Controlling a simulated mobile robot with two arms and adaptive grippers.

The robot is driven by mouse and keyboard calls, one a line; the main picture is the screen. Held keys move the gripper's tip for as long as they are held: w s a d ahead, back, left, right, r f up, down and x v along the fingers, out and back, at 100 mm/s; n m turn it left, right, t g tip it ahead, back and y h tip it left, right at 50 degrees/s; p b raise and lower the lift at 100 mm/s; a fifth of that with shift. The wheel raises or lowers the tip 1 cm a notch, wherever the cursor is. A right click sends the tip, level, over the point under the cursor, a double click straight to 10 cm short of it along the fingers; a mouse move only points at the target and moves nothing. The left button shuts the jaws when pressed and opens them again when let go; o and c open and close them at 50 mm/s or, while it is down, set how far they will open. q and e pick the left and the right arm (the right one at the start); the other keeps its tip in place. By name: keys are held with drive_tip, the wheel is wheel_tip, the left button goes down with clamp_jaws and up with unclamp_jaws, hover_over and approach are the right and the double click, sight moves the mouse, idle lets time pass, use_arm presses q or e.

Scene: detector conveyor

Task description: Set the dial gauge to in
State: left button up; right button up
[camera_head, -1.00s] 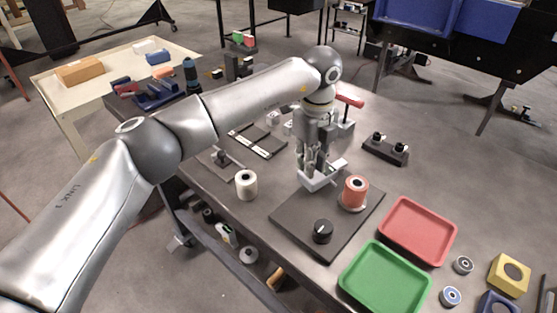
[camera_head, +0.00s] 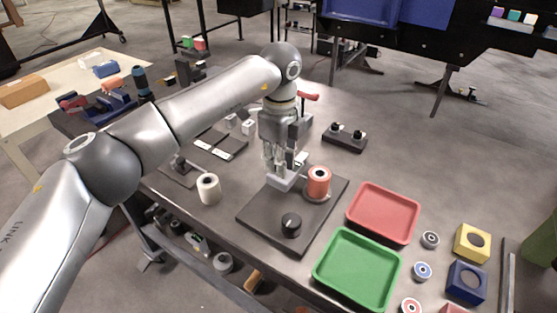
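A dark plate (camera_head: 262,212) on the table carries a black round knob (camera_head: 291,225) with a light mark on top, an orange spool-like cylinder (camera_head: 318,181) and a pale grey block (camera_head: 283,182). Which of these is the dial gauge is not clear; no readable scale or "in" marking shows. My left gripper (camera_head: 281,168) points down just over the pale grey block, left of the orange cylinder and behind the knob. Its fingertips overlap the block in the picture, so contact and finger opening are unclear. My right gripper is not in view.
A red tray (camera_head: 384,214) and a green tray (camera_head: 358,270) lie right of the plate. A white roll (camera_head: 208,188) stands to its left. A black two-knob block (camera_head: 345,138) and a red-handled clamp (camera_head: 307,96) stand behind. Yellow and blue blocks lie at the right.

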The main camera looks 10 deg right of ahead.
use_arm(q)
drive_tip(key=o, duration=0.4)
drive_tip(key=shift+s+d, duration=0.1)
drive_tip(key=shift+r, duration=0.15)
wheel_tip(320, 180, up, 12)
drive_tip(key=shift+f, duration=0.1)
idle(0.4)
